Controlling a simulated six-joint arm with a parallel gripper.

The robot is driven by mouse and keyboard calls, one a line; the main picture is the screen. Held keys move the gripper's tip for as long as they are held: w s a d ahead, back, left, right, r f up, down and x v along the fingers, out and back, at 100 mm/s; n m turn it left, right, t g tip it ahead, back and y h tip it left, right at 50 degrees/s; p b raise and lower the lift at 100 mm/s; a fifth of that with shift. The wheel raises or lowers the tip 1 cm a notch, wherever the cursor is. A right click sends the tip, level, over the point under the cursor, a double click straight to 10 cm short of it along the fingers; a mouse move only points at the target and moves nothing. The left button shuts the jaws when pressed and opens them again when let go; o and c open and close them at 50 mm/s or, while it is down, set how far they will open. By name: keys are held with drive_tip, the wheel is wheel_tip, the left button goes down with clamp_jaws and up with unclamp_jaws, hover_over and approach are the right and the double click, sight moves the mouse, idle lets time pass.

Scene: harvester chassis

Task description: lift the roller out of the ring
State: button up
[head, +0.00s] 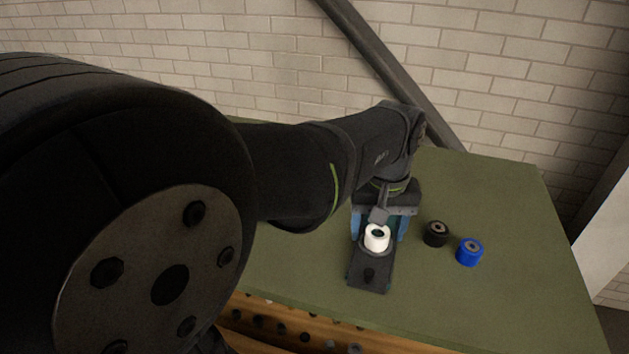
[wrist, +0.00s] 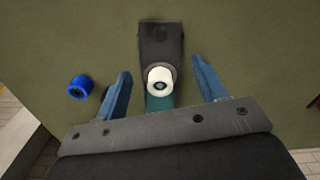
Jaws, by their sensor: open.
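The white roller (head: 376,238) stands upright on a dark plate (head: 370,277), inside a dark ring that shows only as a thin rim around it. In the wrist view the roller (wrist: 160,81) is near the middle, its dark bore facing the camera. My gripper (head: 380,229) is open, its blue fingers on either side of the roller. In the wrist view my gripper (wrist: 161,80) shows clear gaps between both fingers and the roller. How far the fingertips are above the plate is hard to tell.
A black roller (head: 436,234) and a blue roller (head: 469,252) stand on the green table (head: 520,300) right of the plate. The blue roller (wrist: 81,87) is left of the fingers in the wrist view. A wooden rack (head: 290,328) with several dark pieces lies along the near edge.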

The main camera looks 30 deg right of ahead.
drive_tip(key=w+d+f+m, duration=0.1)
drive_tip(key=w+d+m, duration=0.2)
drive_tip(key=w+d, duration=0.4)
hover_over(378, 233)
drive_tip(key=shift+f, duration=3)
drive_tip(key=shift+f, duration=3.25)
drive_tip(key=shift+r, duration=0.1)
drive_tip(key=shift+c, duration=0.5)
drive_tip(key=c, duration=0.3)
drive_tip(key=o, duration=0.9)
drive_tip(key=shift+o, duration=0.2)
drive_tip(key=shift+r, duration=0.1)
wheel_tip(378, 233, up, 17)
